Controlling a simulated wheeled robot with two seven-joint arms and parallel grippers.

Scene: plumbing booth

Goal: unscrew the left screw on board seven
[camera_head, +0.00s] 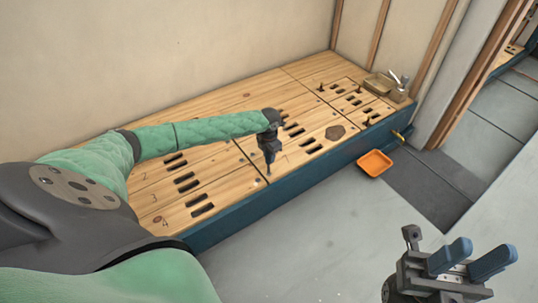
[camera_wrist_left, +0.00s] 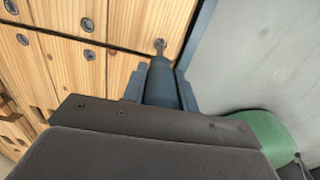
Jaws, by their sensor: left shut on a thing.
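My left gripper (camera_head: 268,168) points down over the front part of the wooden bench top. It is shut on a dark blue-grey cylindrical tool (camera_wrist_left: 162,82), whose metal tip points at a round screw head (camera_wrist_left: 160,44) near the board's front edge. Whether tip and screw touch is hard to tell. The board under the gripper (camera_head: 290,160) has a faint mark that looks like a seven. My right gripper (camera_head: 487,250) is at the lower right, over the floor, with its two blue fingers apart and nothing between them.
The bench top (camera_head: 215,155) has numbered boards with dark slots. An orange tray (camera_head: 375,163) sits off the bench's front right. Several dark upright pieces stand near there. The grey floor (camera_head: 320,230) in front is clear.

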